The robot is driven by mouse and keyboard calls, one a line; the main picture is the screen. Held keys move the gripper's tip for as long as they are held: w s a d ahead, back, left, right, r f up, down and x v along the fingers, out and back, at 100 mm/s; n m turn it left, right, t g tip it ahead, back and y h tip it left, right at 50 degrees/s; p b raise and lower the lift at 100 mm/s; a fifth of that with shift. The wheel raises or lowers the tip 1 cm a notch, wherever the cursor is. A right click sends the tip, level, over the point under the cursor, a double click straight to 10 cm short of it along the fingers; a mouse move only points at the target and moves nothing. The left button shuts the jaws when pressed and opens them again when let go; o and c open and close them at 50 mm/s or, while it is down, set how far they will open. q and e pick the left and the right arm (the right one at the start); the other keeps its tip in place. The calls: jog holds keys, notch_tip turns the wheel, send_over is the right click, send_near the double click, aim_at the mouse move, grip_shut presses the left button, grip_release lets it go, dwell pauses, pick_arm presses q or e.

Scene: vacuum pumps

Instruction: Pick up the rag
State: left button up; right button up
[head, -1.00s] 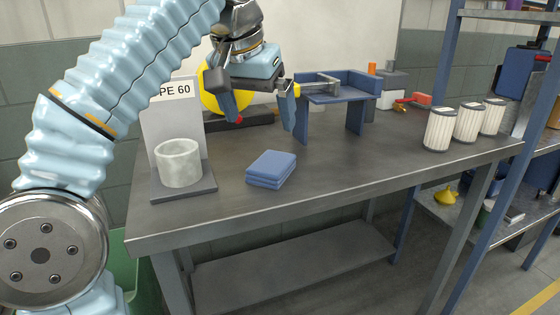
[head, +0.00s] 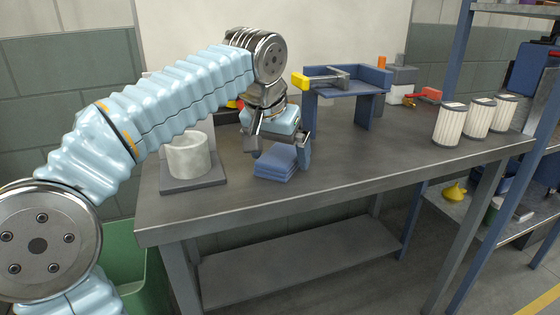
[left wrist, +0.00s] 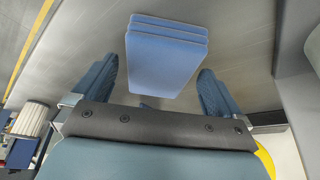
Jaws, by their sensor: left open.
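The rag (head: 276,164) is a folded blue stack lying on the grey workbench (head: 330,180) near its front edge. My left gripper (head: 279,155) is open just above and behind the rag in the head view, its two fingers apart. In the left wrist view the rag (left wrist: 166,55) lies ahead of and between the two fingers (left wrist: 158,85), with nothing held. I cannot tell whether the fingers reach down to its sides. My right gripper is not in view.
A white cylinder (head: 187,157) on a dark-based stand sits left of the rag. A blue raised stand (head: 345,85) is behind right. Several white pleated filters (head: 478,118) stand at the bench's right end. The bench front right of the rag is clear.

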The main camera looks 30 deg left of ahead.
aim_at(285, 153)
pick_arm(q)
jog(key=shift+f, duration=0.2)
dwell(0.5)
jog(key=c, duration=1.1)
jog(key=shift+o, duration=0.2)
jog(key=shift+r, duration=0.55)
jog(key=r, duration=0.3)
jog(key=shift+s+d+r, duration=0.2)
jog(key=shift+d+r, duration=0.05)
jog(key=shift+d, duration=0.05)
jog(key=s+d+r, duration=0.1)
jog(key=r, duration=0.2)
jog(key=s+d+r, duration=0.1)
jog(key=shift+s+d+r, duration=0.15)
jog(key=shift+s+d, duration=0.15)
jog(key=shift+s, duration=0.05)
jog(key=s+d+r, duration=0.4)
jog(key=s+d, duration=0.2)
jog(key=s, duration=0.1)
jog(key=shift+d+r, duration=0.25)
jog(key=shift+r, duration=0.05)
